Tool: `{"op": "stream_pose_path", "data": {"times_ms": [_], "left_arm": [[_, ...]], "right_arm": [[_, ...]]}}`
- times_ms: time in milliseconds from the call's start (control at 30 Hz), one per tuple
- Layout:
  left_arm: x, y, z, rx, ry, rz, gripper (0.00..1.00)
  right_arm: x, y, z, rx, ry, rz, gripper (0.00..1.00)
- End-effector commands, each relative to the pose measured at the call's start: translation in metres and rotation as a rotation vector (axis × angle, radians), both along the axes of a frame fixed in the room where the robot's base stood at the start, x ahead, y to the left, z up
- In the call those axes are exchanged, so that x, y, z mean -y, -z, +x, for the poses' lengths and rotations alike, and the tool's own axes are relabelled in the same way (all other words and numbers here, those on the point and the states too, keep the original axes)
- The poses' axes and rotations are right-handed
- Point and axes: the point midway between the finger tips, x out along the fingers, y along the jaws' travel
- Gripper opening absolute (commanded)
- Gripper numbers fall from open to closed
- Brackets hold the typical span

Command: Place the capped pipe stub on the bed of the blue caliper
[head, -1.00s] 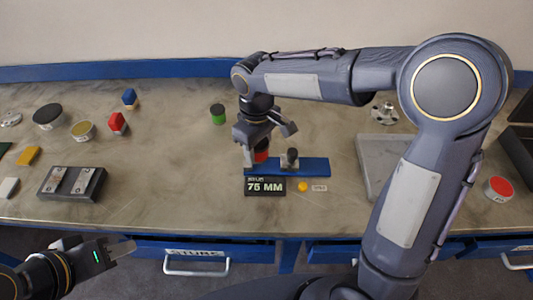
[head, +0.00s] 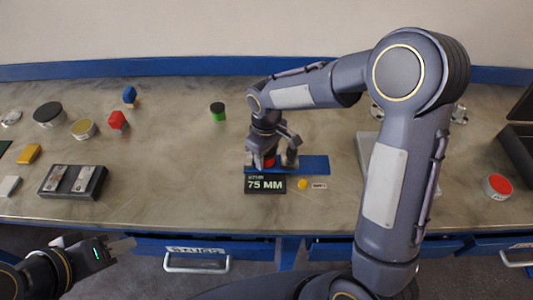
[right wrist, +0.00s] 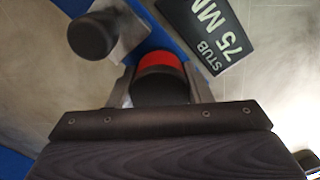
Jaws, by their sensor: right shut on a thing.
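The capped pipe stub, red with a dark end, is between the fingers of my right gripper (head: 270,160). In the head view its red part (head: 269,163) shows over the blue caliper (head: 316,165). In the right wrist view the stub (right wrist: 159,78) sits between both fingers, its red end against the blue strip. I cannot tell whether it rests on the bed or hangs just above. The caliper's steel jaw with a dark knob (right wrist: 92,36) is close beside the fingers. My left gripper (head: 108,241) is open and empty at the front left.
A black "STUB 75 MM" sign (head: 265,184) and a yellow button (head: 303,184) are in front of the caliper. A green capped cylinder (head: 217,112) stands behind. A dark block (head: 72,182) is at left, a red-topped can (head: 497,187) at right. The bench between is clear.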

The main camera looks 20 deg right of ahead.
Motion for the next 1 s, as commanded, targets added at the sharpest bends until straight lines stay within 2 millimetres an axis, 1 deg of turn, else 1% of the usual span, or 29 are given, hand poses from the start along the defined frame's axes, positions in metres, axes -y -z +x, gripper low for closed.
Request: {"op": "stream_pose_path", "data": {"times_ms": [33,67,200,467,533,600,667,1000], "left_arm": [[0.0,0.003,0.0,0.0,0.0,0.0,0.36],[0.0,0.001,0.0,0.0,0.0,0.0,0.36],[0.0,0.001,0.0,0.0,0.0,0.0,0.36],[0.0,0.001,0.0,0.0,0.0,0.0,0.36],[0.0,-0.003,0.0,0.0,0.0,0.0,0.36],[0.0,-0.001,0.0,0.0,0.0,0.0,0.36],[0.0,-0.001,0.0,0.0,0.0,0.0,0.36],[0.0,-0.001,0.0,0.0,0.0,0.0,0.36]], "right_arm": [[0.0,0.003,0.0,0.001,0.0,0.001,0.13],[0.0,0.002,0.0,0.0,0.0,0.0,0.49],[0.0,0.001,0.0,0.0,0.0,0.0,0.67],[0.0,0.001,0.0,0.0,0.0,0.0,0.67],[0.0,-0.003,0.0,0.0,0.0,0.0,0.67],[0.0,-0.008,0.001,0.003,0.0,0.001,0.67],[0.0,-0.017,0.001,0.004,0.001,0.002,0.67],[0.0,-0.089,0.001,0.005,0.001,0.002,0.67]]}}
